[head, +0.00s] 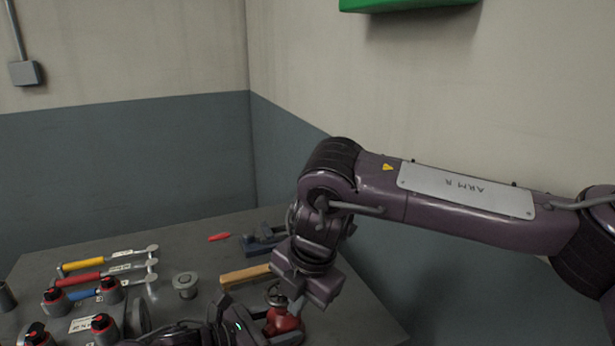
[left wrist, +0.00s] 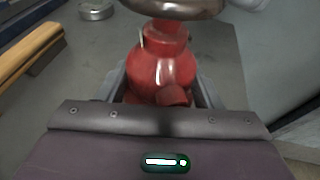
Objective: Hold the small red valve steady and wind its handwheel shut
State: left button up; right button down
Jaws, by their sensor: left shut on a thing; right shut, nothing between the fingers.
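The small red valve (head: 284,322) stands near the front of the grey bench, under my right arm. Its red body also shows in the left wrist view (left wrist: 163,68), between the two fingers of my left gripper (left wrist: 163,90). That gripper is shut on the body. The handwheel (head: 274,296) sits on top of the valve; its lower edge shows at the top of the left wrist view (left wrist: 172,6). My right gripper (head: 296,304) is shut and empty, pointing down just above the valve beside the handwheel. Its fingertips are mostly hidden, so contact with the wheel cannot be told.
A wooden-handled tool (head: 246,275) lies just behind the valve, and a dark blue vise-like tool (head: 264,240) farther back. Walls stand behind and right of the bench.

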jog(key=shift+s+a, duration=0.1)
dwell(0.6)
jog(key=a+v, duration=0.1)
jog(key=v, duration=0.4)
jog(key=shift+d+r, duration=0.2)
jog(key=shift+r, duration=0.35)
jog(key=w+d+n+g, duration=0.1)
jog(key=w+d+n, duration=0.2)
jog(key=w+n, duration=0.3)
jog(key=shift+y, duration=0.3)
jog(key=shift+d+x, duration=0.2)
jog(key=shift+x, duration=0.8)
jog(key=shift+d+x, duration=0.15)
jog(key=shift+x, duration=0.8)
jog(key=shift+d+x, duration=0.2)
jog(key=shift+x, duration=0.8)
jog(key=shift+s+a+f, duration=0.1)
jog(key=shift+s+a, duration=0.15)
jog(key=shift+a, duration=0.15)
